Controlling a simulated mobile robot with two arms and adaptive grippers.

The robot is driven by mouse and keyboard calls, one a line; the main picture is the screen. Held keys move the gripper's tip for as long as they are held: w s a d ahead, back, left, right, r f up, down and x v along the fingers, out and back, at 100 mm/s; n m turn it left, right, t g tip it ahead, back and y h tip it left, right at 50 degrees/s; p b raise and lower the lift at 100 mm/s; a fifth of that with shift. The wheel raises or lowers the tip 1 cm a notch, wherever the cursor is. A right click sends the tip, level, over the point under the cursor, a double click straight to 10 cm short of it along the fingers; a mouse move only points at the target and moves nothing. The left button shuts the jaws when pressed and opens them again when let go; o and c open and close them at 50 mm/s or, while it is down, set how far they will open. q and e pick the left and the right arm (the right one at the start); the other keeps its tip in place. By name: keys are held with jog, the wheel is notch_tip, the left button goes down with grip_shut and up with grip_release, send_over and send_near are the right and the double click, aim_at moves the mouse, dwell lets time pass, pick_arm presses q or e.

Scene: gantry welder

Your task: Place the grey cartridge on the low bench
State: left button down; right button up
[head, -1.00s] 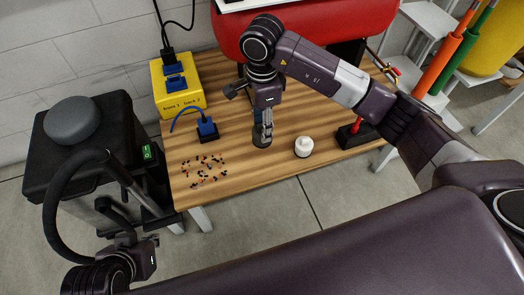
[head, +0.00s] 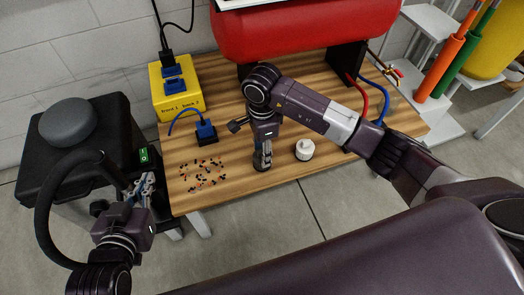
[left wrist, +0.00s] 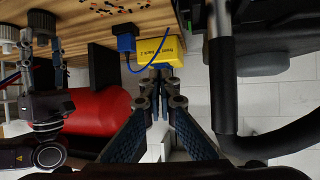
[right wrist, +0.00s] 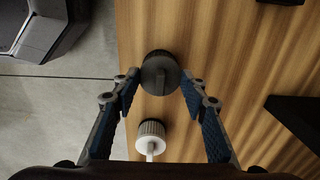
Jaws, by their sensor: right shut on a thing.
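The grey cartridge (right wrist: 160,73) is a dark round piece with a raised bar on top. My right gripper (right wrist: 160,82) is shut on it. In the head view the right gripper (head: 262,158) points down, with the cartridge (head: 261,166) under its fingertips, over the front part of the low wooden bench (head: 240,178). I cannot tell if the cartridge touches the wood. My left gripper (head: 143,187) is off the bench's left side, beside the black cart; its fingertips (left wrist: 160,75) are together and empty.
A white cartridge (head: 305,149) stands just right of the grey one. Scattered small bits (head: 203,174), a blue connector (head: 205,131) and a yellow box (head: 177,93) are at left. A red tank (head: 310,28) fills the back. The black cart (head: 95,165) has a curved handle.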

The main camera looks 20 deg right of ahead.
pick_arm(q)
jog(key=shift+w+d+r, duration=0.15)
jog(key=shift+w+r, duration=0.1)
jog(key=shift+r, duration=0.1)
pick_arm(e)
jog(key=shift+f, duration=0.1)
jog(key=o, duration=1.2)
jog(key=shift+c, duration=0.2)
pick_arm(q)
jog(key=shift+r+t, duration=0.1)
jog(key=shift+t, duration=0.2)
